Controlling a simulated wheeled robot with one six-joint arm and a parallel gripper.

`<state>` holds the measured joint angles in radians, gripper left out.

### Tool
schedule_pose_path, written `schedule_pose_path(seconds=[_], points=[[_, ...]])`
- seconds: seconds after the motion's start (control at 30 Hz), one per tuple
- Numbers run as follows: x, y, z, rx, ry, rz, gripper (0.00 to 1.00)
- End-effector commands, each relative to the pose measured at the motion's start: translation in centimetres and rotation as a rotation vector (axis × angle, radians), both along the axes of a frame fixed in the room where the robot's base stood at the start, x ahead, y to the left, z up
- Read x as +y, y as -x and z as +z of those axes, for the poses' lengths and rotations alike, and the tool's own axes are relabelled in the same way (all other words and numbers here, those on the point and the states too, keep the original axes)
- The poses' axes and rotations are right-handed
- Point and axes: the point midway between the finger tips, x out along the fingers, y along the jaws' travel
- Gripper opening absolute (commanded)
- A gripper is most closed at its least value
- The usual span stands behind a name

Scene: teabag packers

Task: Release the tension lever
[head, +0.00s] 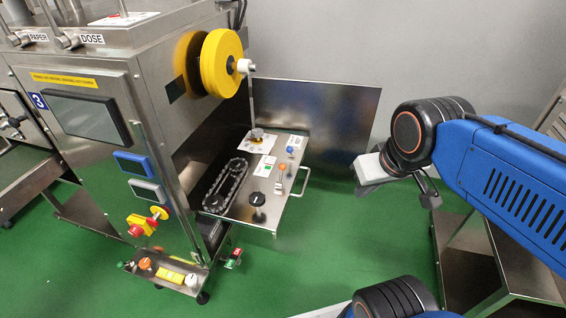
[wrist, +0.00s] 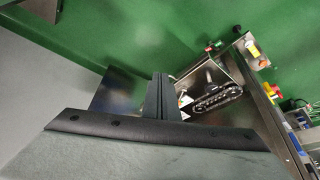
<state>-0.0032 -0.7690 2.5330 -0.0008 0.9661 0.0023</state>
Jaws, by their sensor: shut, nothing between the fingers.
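A steel side table (head: 236,208) beside the machine carries small controls. An orange-knobbed lever (head: 281,168) stands upright near its right side, and a blue-knobbed lever (head: 289,153) stands behind it. A black knob (head: 257,199) sits near the front edge. I cannot read which one is labelled as the tension lever. My gripper (wrist: 162,77) is shut and empty in the wrist view. In the head view it is partly hidden by my wrist, in the air to the right of the table and apart from it. In the wrist view my fingers partly block the table.
A chain loop (head: 226,186) lies on the table's left part. The machine (head: 92,170) with a yellow reel (head: 221,63) stands at left. A dark steel panel (head: 320,115) stands behind the table. A handle (head: 302,183) projects from its right edge. Green floor is clear between.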

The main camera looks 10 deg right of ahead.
Motion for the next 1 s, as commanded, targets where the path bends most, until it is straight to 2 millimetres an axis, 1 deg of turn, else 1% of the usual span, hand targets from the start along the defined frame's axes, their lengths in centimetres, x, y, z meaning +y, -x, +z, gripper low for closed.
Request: schedule_pose_path(seconds=[0.17,0.27,0.47,0.67,1.0], points=[[0.2,-1.6,0.6,0.023,-0.011,-0.011,0.00],[0.4,-3.2,1.1,0.043,-0.022,-0.024,0.00],[1.0,-6.6,1.9,0.087,-0.045,-0.052,0.00],[1.5,-10.2,2.2,0.131,-0.065,-0.081,0.00],[2.7,-16.6,1.9,0.205,-0.096,-0.131,0.00]])
